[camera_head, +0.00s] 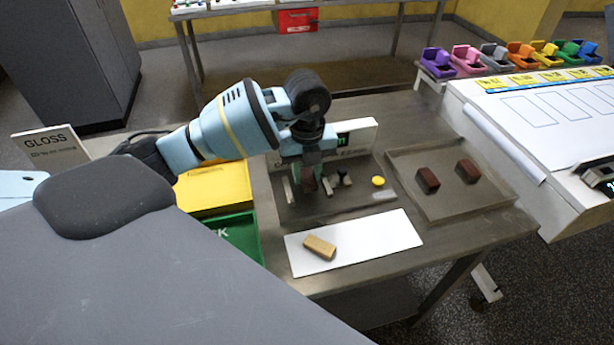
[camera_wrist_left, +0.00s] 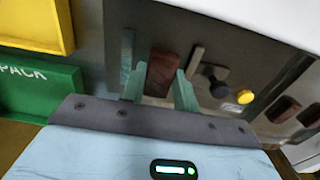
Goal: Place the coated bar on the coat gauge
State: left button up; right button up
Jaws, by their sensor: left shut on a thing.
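My left gripper (camera_head: 309,186) is shut on a dark brown coated bar, low over the coat gauge (camera_head: 354,203). In the left wrist view the coated bar (camera_wrist_left: 161,70) sits between the two pale teal fingers. The gauge shows there as a grey plate with upright posts, one on each side of the bar. The gauge's white back panel (camera_head: 362,133) has a green display, partly hidden by my arm. I cannot tell whether the bar touches the gauge plate. My right gripper is not in view.
A yellow button (camera_head: 378,181) sits at the gauge's right. A metal tray (camera_head: 447,203) holds two brown bars. A tan bar (camera_head: 320,247) lies on a white sheet (camera_head: 376,236) in front. Yellow (camera_head: 222,188) and green (camera_head: 238,235) bins stand left. Coloured bins line the right-hand table's back.

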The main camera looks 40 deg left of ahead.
aim_at(307, 176)
pick_arm(q)
jog(key=shift+f, duration=1)
jog(key=shift+f, duration=0.15)
jog(key=o, duration=0.5)
notch_tip(307, 176, up, 12)
jog(key=shift+r+p, duration=0.2)
jog(key=shift+p, duration=0.3)
